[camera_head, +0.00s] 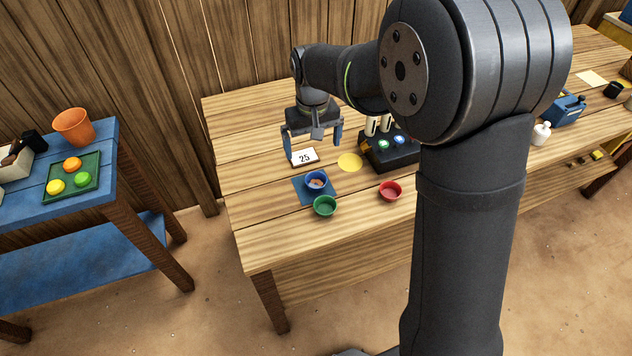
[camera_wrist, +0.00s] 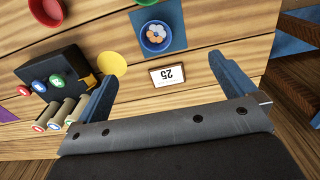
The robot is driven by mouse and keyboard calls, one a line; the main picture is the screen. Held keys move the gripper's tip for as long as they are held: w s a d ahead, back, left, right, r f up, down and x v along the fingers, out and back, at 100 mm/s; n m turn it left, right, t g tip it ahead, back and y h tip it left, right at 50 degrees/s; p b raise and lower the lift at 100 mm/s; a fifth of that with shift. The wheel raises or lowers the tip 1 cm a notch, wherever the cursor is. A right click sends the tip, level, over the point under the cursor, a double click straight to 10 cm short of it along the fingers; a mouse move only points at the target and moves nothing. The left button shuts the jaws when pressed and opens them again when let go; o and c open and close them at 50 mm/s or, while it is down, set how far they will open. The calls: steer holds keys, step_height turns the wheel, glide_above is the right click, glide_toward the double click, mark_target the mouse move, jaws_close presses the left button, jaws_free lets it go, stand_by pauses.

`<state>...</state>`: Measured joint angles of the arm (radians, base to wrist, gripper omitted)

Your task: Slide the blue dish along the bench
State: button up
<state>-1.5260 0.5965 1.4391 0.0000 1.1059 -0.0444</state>
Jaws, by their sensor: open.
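The blue dish (camera_head: 317,181) sits on a blue square mat (camera_head: 303,193) on the wooden bench (camera_head: 250,230), with small pale and orange pieces inside. In the wrist view the blue dish (camera_wrist: 156,37) shows at the top, its contents like a white and orange flower. My gripper (camera_head: 314,150) is open and empty, above the bench behind the dish, near the card marked 25 (camera_head: 304,157). In the wrist view its two blue fingers (camera_wrist: 165,85) stand wide apart, with the card (camera_wrist: 167,75) between them and the dish beyond.
A green dish (camera_head: 325,206) stands just in front of the mat, and a red dish (camera_head: 390,191) to the right. A yellow disc (camera_head: 350,162) and a black box with coloured buttons (camera_head: 390,155) lie right of the card. The bench's left front is clear.

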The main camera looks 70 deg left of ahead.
step_height(320, 180, up, 10)
stand_by(0.5)
stand_by(1.1)
